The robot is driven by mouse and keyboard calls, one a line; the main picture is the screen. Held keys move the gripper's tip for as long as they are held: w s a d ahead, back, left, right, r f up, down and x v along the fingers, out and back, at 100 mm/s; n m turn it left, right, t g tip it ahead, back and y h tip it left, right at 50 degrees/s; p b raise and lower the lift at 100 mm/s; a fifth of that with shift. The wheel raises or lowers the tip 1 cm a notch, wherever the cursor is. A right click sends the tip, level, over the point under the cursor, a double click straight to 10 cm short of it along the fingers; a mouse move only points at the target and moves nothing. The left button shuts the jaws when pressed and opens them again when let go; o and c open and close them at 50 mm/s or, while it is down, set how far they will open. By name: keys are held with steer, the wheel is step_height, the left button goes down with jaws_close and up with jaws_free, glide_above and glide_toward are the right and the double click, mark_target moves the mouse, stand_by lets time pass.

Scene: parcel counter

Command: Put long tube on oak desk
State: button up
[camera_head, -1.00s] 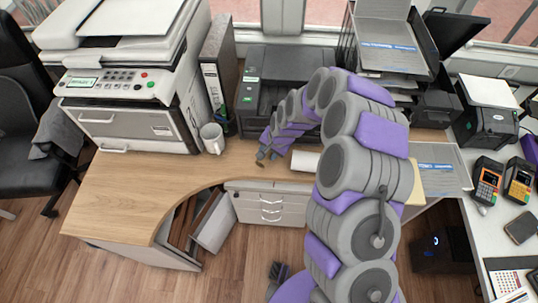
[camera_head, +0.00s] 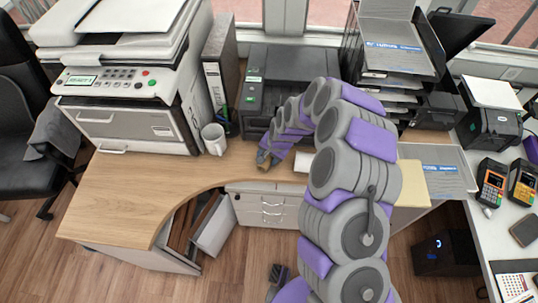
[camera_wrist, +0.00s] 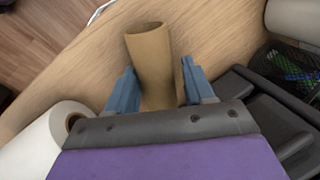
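The long tube (camera_wrist: 152,62) is a brown cardboard tube between the two blue fingers of my gripper (camera_wrist: 160,88) in the wrist view. Its open end points up in that picture. Its other end is hidden behind the gripper. The fingers are close on both sides of it. Whether they press on it, I cannot tell. In the head view my gripper (camera_head: 266,158) is low over the oak desk (camera_head: 130,195), right of the mug. The oak desk also fills much of the wrist view (camera_wrist: 80,85). Whether the tube touches the desk is unclear.
A white roll (camera_wrist: 45,138) lies left of my gripper in the wrist view. A white mug (camera_head: 214,139), a copier (camera_head: 125,115) and a black printer (camera_head: 290,75) stand behind the desk's clear left part. A mesh cup (camera_wrist: 285,65) stands at right.

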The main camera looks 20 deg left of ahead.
steer(key=shift+o, duration=1)
steer(key=shift+a, duration=0.1)
steer(key=shift+d+r, duration=0.1)
steer(key=shift+d, duration=0.4)
steer(key=shift+a+r, duration=0.1)
steer(key=shift+r, duration=0.15)
steer(key=p+v, duration=0.3)
steer(key=v, duration=0.8)
steer(key=shift+r, duration=0.3)
steer(key=shift+a, duration=0.1)
